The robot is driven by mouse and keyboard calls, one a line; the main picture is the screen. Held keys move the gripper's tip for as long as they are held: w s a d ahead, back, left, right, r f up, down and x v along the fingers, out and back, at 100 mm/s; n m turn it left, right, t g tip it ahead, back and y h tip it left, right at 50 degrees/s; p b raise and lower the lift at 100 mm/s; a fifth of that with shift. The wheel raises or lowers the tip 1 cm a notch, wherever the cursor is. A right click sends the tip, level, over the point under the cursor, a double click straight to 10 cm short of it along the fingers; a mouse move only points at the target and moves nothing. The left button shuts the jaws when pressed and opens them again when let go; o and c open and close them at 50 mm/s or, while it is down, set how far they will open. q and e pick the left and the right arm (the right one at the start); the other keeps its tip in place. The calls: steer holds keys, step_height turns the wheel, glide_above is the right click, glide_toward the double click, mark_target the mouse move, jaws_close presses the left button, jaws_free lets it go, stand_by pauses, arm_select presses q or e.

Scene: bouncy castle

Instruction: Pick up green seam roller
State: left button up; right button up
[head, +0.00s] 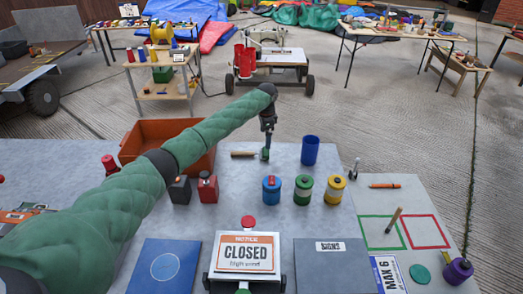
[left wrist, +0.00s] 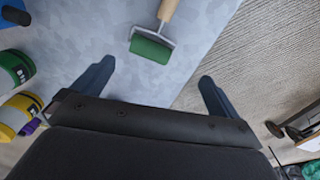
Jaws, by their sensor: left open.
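The green seam roller has a green cylinder (head: 265,155) and a wooden handle (head: 243,154). It lies near the far edge of the grey table (head: 225,235). It also shows in the left wrist view (left wrist: 150,49), with its handle running up out of the picture. My left gripper (head: 268,138) hangs pointing down at the roller's green end. In the left wrist view my left gripper (left wrist: 157,72) has its two fingers spread wide, nothing between them, and the roller lies beyond the fingertips.
An orange bin (head: 150,132) stands left of the roller. A blue cup (head: 310,150) stands close on its right. Blue, green and yellow canisters (head: 303,190) stand nearer me. A closed-notice sign (head: 245,254) stands at the front. The table between roller and canisters is bare.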

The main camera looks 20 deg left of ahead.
mark_target(265, 151)
arm_select(q)
steer(key=shift+s+d+r+m, duration=0.2)
steer(key=shift+m, duration=0.2)
steer(key=shift+s+d+r+m, duration=0.25)
steer(key=shift+s+r+m, duration=0.15)
steer(key=shift+m, duration=0.1)
steer(key=shift+w+a+f, duration=0.15)
steer(key=shift+w+f, duration=0.1)
steer(key=shift+f, duration=0.55)
steer(key=shift+s+f+p, duration=0.15)
steer(key=shift+f+p, duration=0.45)
steer(key=shift+f, duration=0.1)
steer(key=f, duration=0.1)
steer(key=f+p, duration=0.2)
steer(key=shift+s+a+f, duration=0.1)
steer(key=shift+s+f, duration=0.15)
steer(key=shift+f, duration=0.9)
steer(key=c, duration=1.2)
arm_select(e)
step_height(265, 151, down, 8)
steer(key=s+d+t, duration=0.1)
steer(key=d, duration=0.1)
steer(key=shift+s+d+f, duration=0.15)
steer(key=shift+d, duration=0.1)
